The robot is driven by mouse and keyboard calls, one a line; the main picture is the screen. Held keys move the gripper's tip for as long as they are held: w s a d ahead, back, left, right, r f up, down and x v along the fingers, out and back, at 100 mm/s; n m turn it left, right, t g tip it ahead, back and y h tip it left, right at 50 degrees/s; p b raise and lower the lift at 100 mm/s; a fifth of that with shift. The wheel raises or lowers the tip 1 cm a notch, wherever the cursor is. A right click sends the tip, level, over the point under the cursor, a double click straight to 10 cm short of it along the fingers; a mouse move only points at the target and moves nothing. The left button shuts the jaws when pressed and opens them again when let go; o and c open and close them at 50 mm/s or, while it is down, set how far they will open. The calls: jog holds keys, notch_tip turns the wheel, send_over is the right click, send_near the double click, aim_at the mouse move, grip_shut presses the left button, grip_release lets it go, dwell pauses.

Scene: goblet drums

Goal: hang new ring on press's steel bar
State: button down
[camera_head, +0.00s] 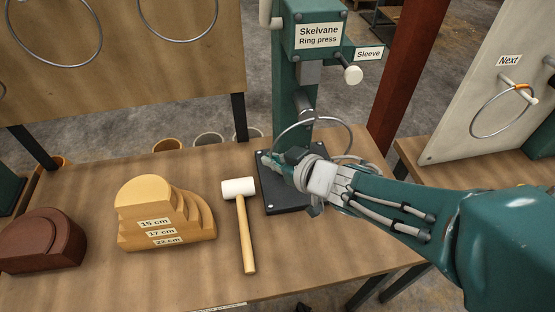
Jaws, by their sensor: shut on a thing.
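The green ring press (292,75), labelled "Skelvane Ring press", stands at the back of the bench on a dark base plate (285,201). A short grey steel bar end (308,114) shows low on its column. My gripper (272,161) reaches in from the right over the base plate and is shut on a thin silver ring (340,122). The ring's upper arc rises in front of the column, close to the bar. I cannot tell whether it passes over the bar or touches it. My gripper and wrist hide the ring's lower part.
A wooden-handled mallet (245,225), a stepped wooden block (160,215) and a dark brown block (42,240) lie left of the press. A board with rings (100,60) stands behind. A "Next" board (478,105) with a hung ring is at right, beside a red post (405,70).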

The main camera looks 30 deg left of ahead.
jog(key=w+a+f, duration=0.1)
jog(key=w+a, duration=0.4)
jog(key=w, duration=0.1)
jog(key=shift+w+f, duration=0.15)
jog(key=shift+f, duration=0.05)
dwell(0.7)
jog(key=shift+a, duration=0.1)
dwell(0.3)
jog(key=c, duration=0.7)
grip_release()
